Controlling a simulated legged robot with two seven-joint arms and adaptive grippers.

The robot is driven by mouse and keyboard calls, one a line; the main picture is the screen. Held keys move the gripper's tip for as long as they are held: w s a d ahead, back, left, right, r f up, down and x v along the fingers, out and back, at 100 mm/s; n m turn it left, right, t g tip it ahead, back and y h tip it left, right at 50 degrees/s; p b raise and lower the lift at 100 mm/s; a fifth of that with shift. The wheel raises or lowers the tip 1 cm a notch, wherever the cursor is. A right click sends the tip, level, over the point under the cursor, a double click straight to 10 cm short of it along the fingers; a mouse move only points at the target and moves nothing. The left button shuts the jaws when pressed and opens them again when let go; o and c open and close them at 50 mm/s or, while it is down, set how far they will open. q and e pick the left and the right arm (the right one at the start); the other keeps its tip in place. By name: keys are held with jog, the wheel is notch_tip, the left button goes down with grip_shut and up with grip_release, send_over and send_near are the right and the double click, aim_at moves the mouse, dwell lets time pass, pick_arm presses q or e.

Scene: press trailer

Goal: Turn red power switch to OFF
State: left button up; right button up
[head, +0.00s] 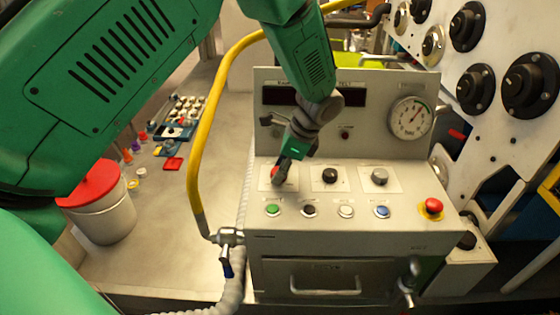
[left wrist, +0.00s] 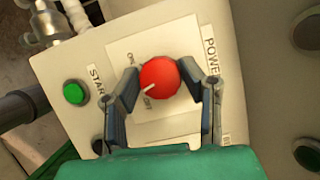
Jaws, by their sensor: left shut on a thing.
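The red power switch (left wrist: 160,77) is a round red knob on a white plate marked POWER, ON and OFF. Its white pointer line points down-left, close to the OFF print. My left gripper (left wrist: 161,73) has one finger on each side of the knob and is shut on it. In the head view the left gripper (head: 284,172) points down onto the upper left of the control panel and hides most of the red switch (head: 274,170). My right gripper is in neither view.
The panel (head: 340,215) also bears black (head: 330,175) and grey (head: 380,177) knobs, several push buttons, a red emergency button (head: 433,205) and a gauge (head: 411,118). A yellow hose (head: 198,150) rises left of it. A red-lidded bucket (head: 103,215) stands at left.

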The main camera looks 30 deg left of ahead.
pick_arm(q)
jog(key=n, duration=0.2)
jog(key=n+g+h+p, duration=0.1)
jog(key=n, duration=0.2)
jog(key=shift+w+g+h, duration=0.15)
jog(key=shift+g+h, duration=0.15)
jog(key=shift+n, duration=0.4)
jog(key=o, duration=1.1)
jog(key=shift+w, duration=0.1)
jog(key=v, duration=1.2)
jog(key=shift+w+f, duration=0.1)
